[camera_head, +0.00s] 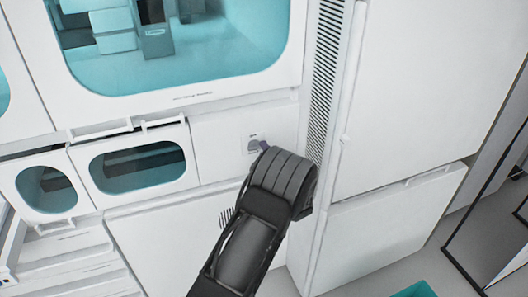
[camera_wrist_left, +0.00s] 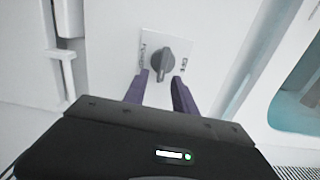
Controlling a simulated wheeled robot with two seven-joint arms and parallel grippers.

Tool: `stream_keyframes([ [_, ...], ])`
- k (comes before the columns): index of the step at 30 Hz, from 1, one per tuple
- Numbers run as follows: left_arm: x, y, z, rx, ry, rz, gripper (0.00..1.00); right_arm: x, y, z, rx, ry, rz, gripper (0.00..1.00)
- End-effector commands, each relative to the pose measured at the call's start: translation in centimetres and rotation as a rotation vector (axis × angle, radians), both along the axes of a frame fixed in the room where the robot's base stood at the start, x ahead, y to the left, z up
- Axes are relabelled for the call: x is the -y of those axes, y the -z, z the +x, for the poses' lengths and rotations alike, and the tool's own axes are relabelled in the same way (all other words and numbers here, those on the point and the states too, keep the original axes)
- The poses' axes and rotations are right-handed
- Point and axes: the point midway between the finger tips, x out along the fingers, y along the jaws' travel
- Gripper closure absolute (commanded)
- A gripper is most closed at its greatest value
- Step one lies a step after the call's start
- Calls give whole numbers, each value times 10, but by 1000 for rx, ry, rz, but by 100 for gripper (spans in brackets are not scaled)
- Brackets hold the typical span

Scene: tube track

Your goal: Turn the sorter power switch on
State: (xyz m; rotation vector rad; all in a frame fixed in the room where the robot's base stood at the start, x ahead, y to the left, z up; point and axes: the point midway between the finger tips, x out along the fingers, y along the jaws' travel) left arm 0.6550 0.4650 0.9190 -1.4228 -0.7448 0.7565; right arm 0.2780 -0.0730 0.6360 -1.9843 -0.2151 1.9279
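The sorter power switch (camera_head: 253,146) is a small grey rotary knob on the white front panel of the machine. In the left wrist view the knob (camera_wrist_left: 163,58) sits on a pale square plate with small lettering at both sides, too blurred to read surely. The knob's grip bar points towards my gripper. My left gripper (camera_wrist_left: 160,77) is open, with one purple finger on each side of the knob's lower end; I cannot tell whether they touch it. In the head view the fingertips (camera_head: 263,146) are mostly hidden behind the black wrist. My right gripper is not in view.
A large teal-tinted window (camera_head: 185,85) lies above the switch, and smaller windowed doors (camera_head: 140,166) with handles lie to its left. A slotted vent strip (camera_head: 324,70) and a tall white cabinet (camera_head: 430,90) stand to the right. A teal bin (camera_head: 415,290) shows at the bottom.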

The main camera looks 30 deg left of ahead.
Motion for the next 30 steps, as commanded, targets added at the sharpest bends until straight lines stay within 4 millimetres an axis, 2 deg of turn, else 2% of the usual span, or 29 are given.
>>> stream_keyframes([
  [6,31,1,-20,-1,4,-2,67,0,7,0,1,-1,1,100],
  [12,51,1,-34,-1,2,-1,67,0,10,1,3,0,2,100],
  [30,54,0,-37,1,1,-2,67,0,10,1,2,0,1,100],
])
